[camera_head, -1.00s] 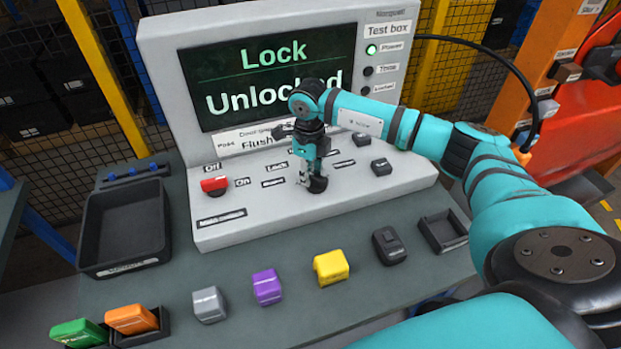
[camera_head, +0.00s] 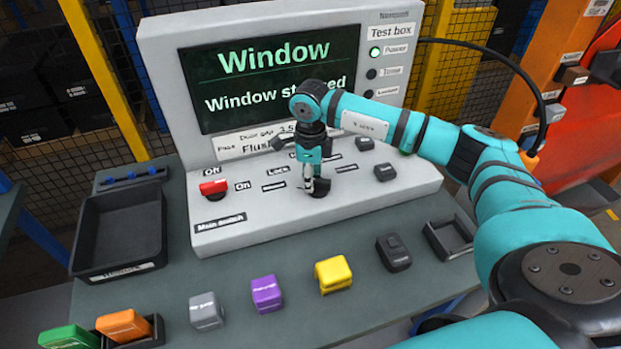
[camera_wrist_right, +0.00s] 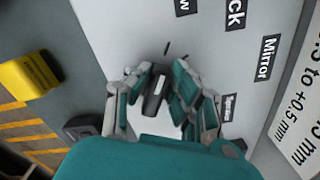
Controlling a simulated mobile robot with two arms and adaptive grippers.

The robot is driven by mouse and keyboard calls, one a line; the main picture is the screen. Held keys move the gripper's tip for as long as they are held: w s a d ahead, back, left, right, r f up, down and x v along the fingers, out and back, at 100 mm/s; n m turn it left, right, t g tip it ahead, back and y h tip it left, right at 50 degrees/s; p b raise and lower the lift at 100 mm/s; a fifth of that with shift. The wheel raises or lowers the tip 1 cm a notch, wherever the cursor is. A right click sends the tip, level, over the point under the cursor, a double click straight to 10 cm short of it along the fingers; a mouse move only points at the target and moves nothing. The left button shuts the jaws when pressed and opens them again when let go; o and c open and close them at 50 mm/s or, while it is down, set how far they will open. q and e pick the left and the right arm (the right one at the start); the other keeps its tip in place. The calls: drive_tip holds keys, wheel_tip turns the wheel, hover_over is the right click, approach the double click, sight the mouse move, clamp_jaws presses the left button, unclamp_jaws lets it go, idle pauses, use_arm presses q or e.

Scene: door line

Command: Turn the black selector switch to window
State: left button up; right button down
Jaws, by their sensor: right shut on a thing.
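The black selector switch (camera_head: 320,192) sits on the sloping front of the grey test box (camera_head: 220,236), partly hidden by my right gripper (camera_head: 311,186). In the right wrist view the switch's dark knob (camera_wrist_right: 154,96) stands between the fingers of my right gripper (camera_wrist_right: 158,102), which is shut on it. Printed labels, among them "Mirror" (camera_wrist_right: 268,57), lie around the knob. The box's screen (camera_head: 270,80) reads "Window" above a line that seems to say "Window stopped". My left gripper is out of view.
A red main switch (camera_head: 214,188) is at the box's left and a black button (camera_head: 385,172) at its right. An empty black tray (camera_head: 118,230) stands left. Grey (camera_head: 206,310), purple (camera_head: 266,293) and yellow (camera_head: 333,275) blocks line the table's front. A black cable (camera_head: 500,60) arches behind my right arm.

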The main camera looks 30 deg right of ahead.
drive_tip(key=c, duration=1.2)
unclamp_jaws()
drive_tip(key=shift+r, duration=0.1)
wheel_tip(320, 180, up, 12)
